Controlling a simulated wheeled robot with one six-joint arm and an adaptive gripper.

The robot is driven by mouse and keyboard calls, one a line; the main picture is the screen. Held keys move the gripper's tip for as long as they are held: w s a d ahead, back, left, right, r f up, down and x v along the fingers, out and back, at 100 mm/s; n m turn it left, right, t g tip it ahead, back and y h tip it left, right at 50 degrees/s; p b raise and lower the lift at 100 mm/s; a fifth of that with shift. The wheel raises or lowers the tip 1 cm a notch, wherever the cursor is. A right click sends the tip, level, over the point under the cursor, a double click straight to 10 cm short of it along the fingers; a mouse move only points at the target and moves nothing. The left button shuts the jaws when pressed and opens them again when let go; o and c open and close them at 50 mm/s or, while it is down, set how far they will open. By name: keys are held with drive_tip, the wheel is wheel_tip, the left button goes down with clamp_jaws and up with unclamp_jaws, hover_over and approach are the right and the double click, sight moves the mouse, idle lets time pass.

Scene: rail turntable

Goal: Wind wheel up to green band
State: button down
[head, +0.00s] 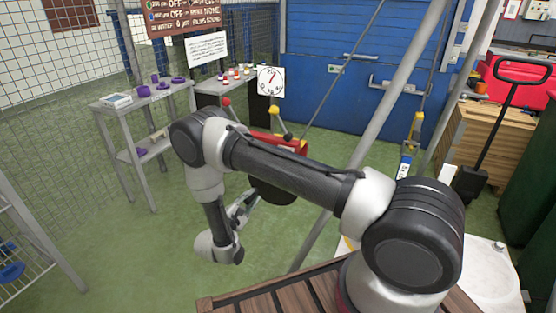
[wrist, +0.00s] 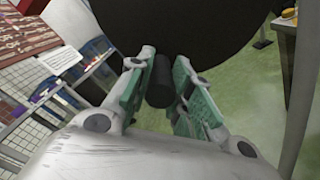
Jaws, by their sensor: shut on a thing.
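The black wheel (head: 273,192) is partly hidden behind my arm in the head view. In the wrist view the wheel (wrist: 190,25) fills the top as a dark disc, with a short black handle (wrist: 160,84) sticking out. My gripper (head: 247,204) is at the wheel's left side, with its green-padded fingers (wrist: 161,92) shut on that handle. A white dial (head: 271,81) with a red needle stands above and behind; the needle points up and slightly right. I cannot make out a green band on it.
A grey shelf (head: 140,112) with purple items stands left. A slanted grey pole (head: 378,115) crosses the right. Wooden slats (head: 272,303) lie in front. Green floor is open at left.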

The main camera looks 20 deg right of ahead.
drive_tip(key=shift+w+a+r+m, duration=0.2)
drive_tip(key=shift+r+m, duration=0.15)
drive_tip(key=shift+m, duration=0.1)
drive_tip(key=shift+w+a+r+m, duration=0.2)
drive_tip(key=shift+r+m, duration=0.15)
drive_tip(key=shift+m, duration=0.1)
drive_tip(key=shift+a+r, duration=0.1)
drive_tip(key=shift+r, duration=0.05)
drive_tip(key=c, duration=1)
unclamp_jaws()
drive_tip(key=shift+c, duration=0.2)
drive_tip(key=v, duration=0.7)
drive_tip(key=shift+s+a, duration=0.2)
drive_tip(key=shift+s, duration=0.25)
